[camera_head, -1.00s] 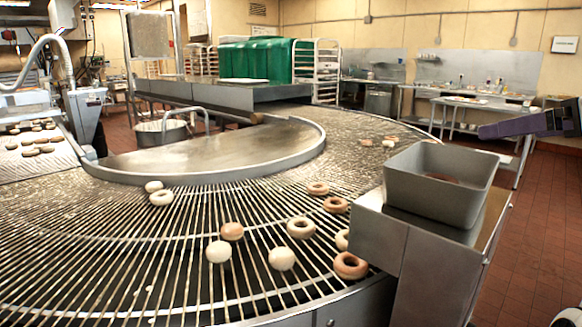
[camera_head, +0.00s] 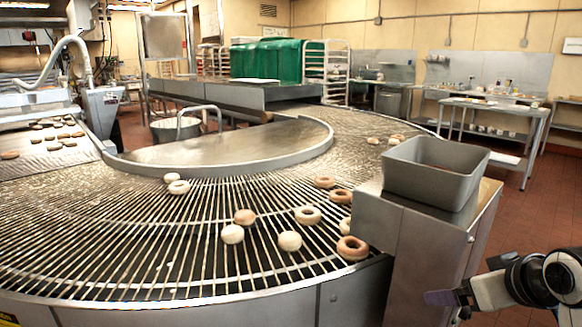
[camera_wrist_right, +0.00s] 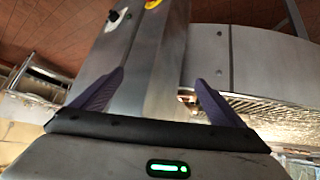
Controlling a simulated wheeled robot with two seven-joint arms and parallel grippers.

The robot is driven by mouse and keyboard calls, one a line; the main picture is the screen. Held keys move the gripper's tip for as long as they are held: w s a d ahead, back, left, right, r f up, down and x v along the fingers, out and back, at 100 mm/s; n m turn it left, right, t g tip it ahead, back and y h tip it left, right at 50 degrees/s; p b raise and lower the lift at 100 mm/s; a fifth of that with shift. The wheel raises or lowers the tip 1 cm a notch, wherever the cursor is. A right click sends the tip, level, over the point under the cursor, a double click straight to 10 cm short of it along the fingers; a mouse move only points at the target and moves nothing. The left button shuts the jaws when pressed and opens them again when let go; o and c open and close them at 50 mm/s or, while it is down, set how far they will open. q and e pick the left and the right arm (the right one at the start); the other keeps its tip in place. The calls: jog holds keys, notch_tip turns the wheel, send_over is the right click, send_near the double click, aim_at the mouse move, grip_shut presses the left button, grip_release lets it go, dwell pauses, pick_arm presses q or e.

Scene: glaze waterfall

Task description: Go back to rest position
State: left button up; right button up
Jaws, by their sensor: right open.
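My right gripper (camera_head: 440,297) is low at the right edge of the head view, in front of the steel stand and clear of it. In the right wrist view its two purple fingers (camera_wrist_right: 158,78) are spread apart with nothing between them. My left gripper is in neither view. The grey bin (camera_head: 435,182) rests on top of the steel stand (camera_head: 425,245) beside the curved conveyor.
Several doughnuts (camera_head: 307,215) lie on the curved wire conveyor (camera_head: 130,245). A steel table (camera_head: 500,108) stands at the back right. The red tiled floor (camera_head: 545,205) right of the stand is open, apart from my arm.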

jog(key=s+a+f+g, duration=0.1)
jog(key=s+a+f, duration=0.2)
jog(key=s+f, duration=0.35)
jog(key=s+a+f+g, duration=0.25)
jog(key=s+f, duration=0.25)
jog(key=f, duration=0.3)
jog(key=s+a+f+g, duration=0.1)
jog(key=s+a+f, duration=0.25)
jog(key=s, duration=0.45)
jog(key=s+a+f+g, duration=0.1)
jog(key=s+a+f, duration=0.25)
jog(key=s, duration=0.35)
jog(key=w+a+f+t+y, duration=0.1)
jog(key=a+f+t, duration=0.1)
jog(key=f, duration=0.4)
jog(key=w+a+f+t+y, duration=0.1)
jog(key=w+a+f+t, duration=0.1)
jog(key=f, duration=0.5)
jog(key=shift+a+n+t+y, duration=0.3)
jog(key=shift+a+t+y, duration=0.15)
jog(key=shift+t, duration=0.3)
jog(key=shift+w+d, duration=0.1)
jog(key=shift+w, duration=0.05)
